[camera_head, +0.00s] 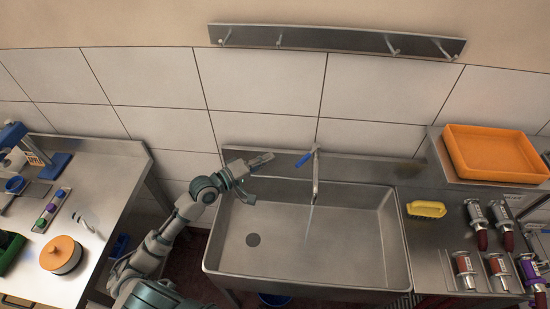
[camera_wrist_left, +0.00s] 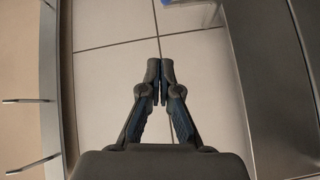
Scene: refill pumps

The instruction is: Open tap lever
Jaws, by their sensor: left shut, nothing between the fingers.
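The tap (camera_head: 316,178) rises at the back edge of the steel sink, with its spout reaching forward over the basin. Its blue lever (camera_head: 303,160) points left from the top of the tap. A thin pale stream (camera_head: 309,222) shows below the spout. My left gripper (camera_head: 270,158) is shut and empty, above the sink's back left part, left of the lever and apart from it. In the left wrist view its fingertips (camera_wrist_left: 160,68) meet in front of the tiled wall, and a bit of blue (camera_wrist_left: 167,2) shows at the top edge. My right gripper is not in view.
The sink (camera_head: 350,245) has an empty basin with a dark drain. On the right counter are a yellow brush (camera_head: 426,209), an orange tray (camera_head: 495,153) and several pump bottles. A hook rail (camera_head: 337,40) is on the wall. The left counter holds an orange-lidded pot (camera_head: 61,254).

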